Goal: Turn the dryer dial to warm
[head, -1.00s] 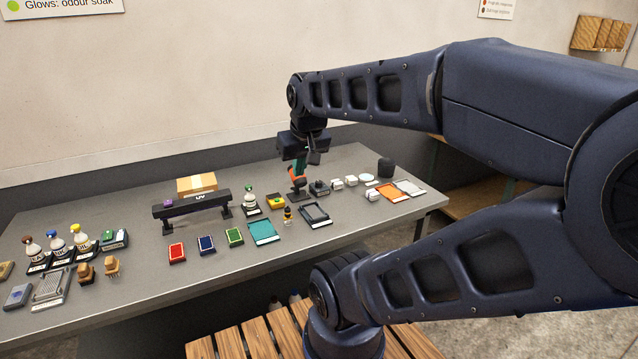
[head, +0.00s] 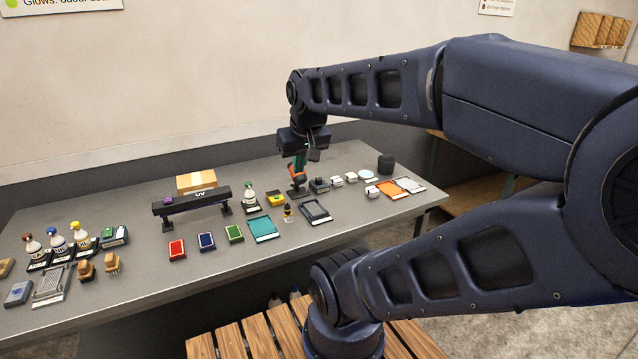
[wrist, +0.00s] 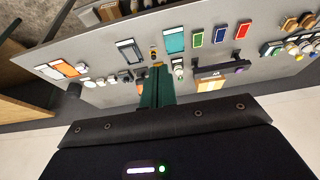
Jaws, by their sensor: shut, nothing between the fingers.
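An orange and dark device (head: 295,174), which looks like the dryer, stands on a black base on the grey bench in the head view. Its dial is too small to make out. My gripper (head: 300,165) points down directly at the top of this device, its green fingers shut and empty. I cannot tell whether the fingertips touch it. In the wrist view my gripper (wrist: 157,72) shows its green fingers together, reaching towards the bench.
A small black box (head: 319,186) and white pieces stand close to the right of the dryer. The UV bar (head: 197,202) stands further left. The wall rises behind the bench.

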